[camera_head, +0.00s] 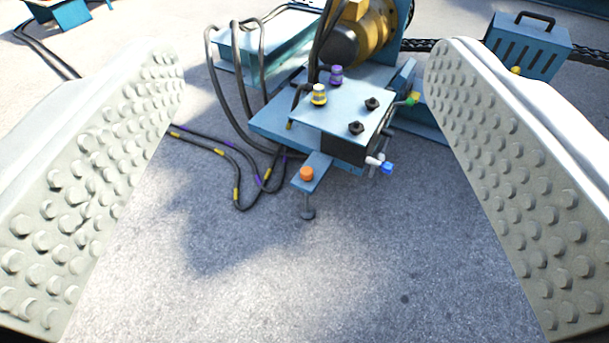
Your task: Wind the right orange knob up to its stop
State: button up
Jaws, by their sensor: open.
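An orange knob (306,174) sits on a small blue bracket that juts from the near left side of a blue machine (335,115). A thin stem with a round foot (308,213) hangs below the bracket, close to the ground. It is the only orange knob I can make out. My gripper (305,75) is open, with one pale studded finger at each side of the view. The knob lies in the gap between the fingers, farther off, and nothing touches it. The fingers hold nothing.
The machine's top carries a yellow cap (319,94), a purple cap (336,74) and black knobs (356,128). A blue-tipped lever (385,168) and a green-tipped one (412,99) stick out right. Black cables (240,170) loop left. A blue box (528,45) stands back right. Near ground is clear.

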jog(key=w+f+g, duration=0.2)
jog(key=w+f, duration=0.1)
jog(key=w, duration=0.9)
jog(key=m+g+h, duration=0.2)
jog(key=m+g, duration=0.4)
jog(key=g, duration=0.5)
send_over(307, 171)
jog(key=s+a, duration=0.3)
jog(key=s, duration=0.3)
notch_tip(307, 171, down, 59)
jog(key=x, duration=1.8)
jog(key=shift+a+f, duration=0.1)
jog(key=shift+f, duration=0.05)
jog(key=c, duration=1)
jog(key=shift+o, duration=0.2)
